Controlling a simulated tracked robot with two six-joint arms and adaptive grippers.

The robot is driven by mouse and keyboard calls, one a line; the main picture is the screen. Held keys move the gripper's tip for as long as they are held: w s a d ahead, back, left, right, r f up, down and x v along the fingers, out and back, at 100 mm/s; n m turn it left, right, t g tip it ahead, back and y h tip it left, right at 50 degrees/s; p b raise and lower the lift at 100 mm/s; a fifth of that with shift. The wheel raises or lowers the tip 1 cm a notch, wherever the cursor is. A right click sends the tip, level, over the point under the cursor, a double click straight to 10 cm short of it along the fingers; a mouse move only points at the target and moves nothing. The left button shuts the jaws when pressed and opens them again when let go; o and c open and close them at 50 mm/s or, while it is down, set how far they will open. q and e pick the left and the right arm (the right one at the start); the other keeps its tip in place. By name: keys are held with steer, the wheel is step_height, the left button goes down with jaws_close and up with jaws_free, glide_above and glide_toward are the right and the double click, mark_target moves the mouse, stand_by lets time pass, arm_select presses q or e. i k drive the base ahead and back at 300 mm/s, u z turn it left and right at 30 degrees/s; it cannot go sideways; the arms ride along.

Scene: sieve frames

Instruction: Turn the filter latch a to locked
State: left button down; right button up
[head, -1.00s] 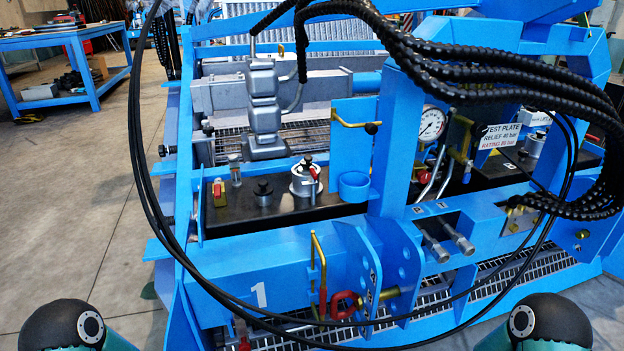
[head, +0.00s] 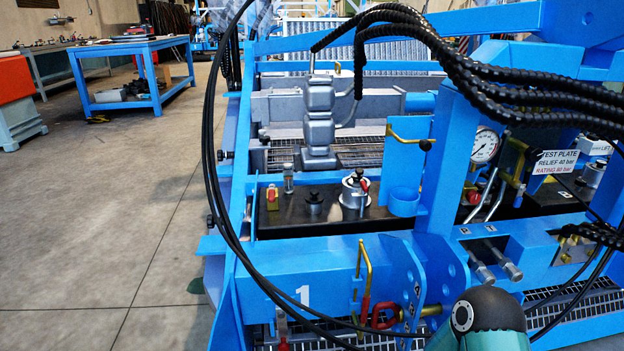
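A silver filter-like canister (head: 351,196) with a dark knob on top stands on the black tank top (head: 335,219) of the blue machine. A small red handle (head: 365,185) sits at its upper right side; it may be the filter latch a, but no label on it is readable. Its lock position is too small to tell. Neither of my grippers shows. Only a dark rounded joint of my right arm is in view at the bottom right.
A blue crossbeam (head: 325,267) marked 1 runs in front of the tank. Black hoses (head: 216,190) hang across the left front. Open floor (head: 110,225) lies left; a blue workbench (head: 135,70) stands behind.

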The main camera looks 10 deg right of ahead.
mark_target(365, 188)
steer(key=z, duration=1.4)
steer(key=i, duration=0.1)
steer(key=u, duration=2.3)
steer(key=k, duration=0.8)
steer(key=z, duration=0.55)
steer(key=i, duration=1)
steer(key=z, duration=0.1)
